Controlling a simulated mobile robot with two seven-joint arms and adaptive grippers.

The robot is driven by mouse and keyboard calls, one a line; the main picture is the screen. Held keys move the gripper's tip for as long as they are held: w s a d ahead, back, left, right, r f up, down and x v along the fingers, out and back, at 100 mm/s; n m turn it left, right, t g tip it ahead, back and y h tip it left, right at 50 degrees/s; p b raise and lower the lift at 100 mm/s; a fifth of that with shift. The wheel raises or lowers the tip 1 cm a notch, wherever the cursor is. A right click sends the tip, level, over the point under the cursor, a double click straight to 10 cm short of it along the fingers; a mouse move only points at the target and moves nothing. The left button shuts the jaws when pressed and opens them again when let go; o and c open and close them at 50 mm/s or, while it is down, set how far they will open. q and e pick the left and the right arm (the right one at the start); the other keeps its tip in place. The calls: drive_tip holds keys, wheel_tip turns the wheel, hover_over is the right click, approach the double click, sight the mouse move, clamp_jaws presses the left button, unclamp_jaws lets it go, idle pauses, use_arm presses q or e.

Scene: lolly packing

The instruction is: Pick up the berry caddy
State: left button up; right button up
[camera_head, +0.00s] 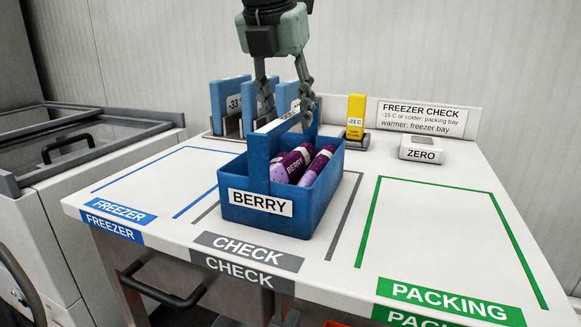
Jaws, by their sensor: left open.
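The blue berry caddy (235,215), with a white BERRY label on its front, stands upright in the grey-outlined CHECK area. Its raised handle (258,160) runs over the middle, and purple wrapped lollies (290,165) lie inside. My left gripper (287,113) points down from above. It is open, with its fingers at the height of the handle's top bar, one on each side in the picture. I cannot tell whether they touch the bar. My right gripper is out of view.
A yellow thermometer (356,112) and a white ZERO box (423,149) are at the back. The green-outlined PACKING area (440,230) is clear. A freezer (85,150) stands left of the table.

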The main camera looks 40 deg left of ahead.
use_arm(q)
drive_tip(key=shift+x, duration=1.15)
clamp_jaws()
drive_tip(key=shift+w+r, duration=0.1)
drive_tip(key=shift+r, duration=0.05)
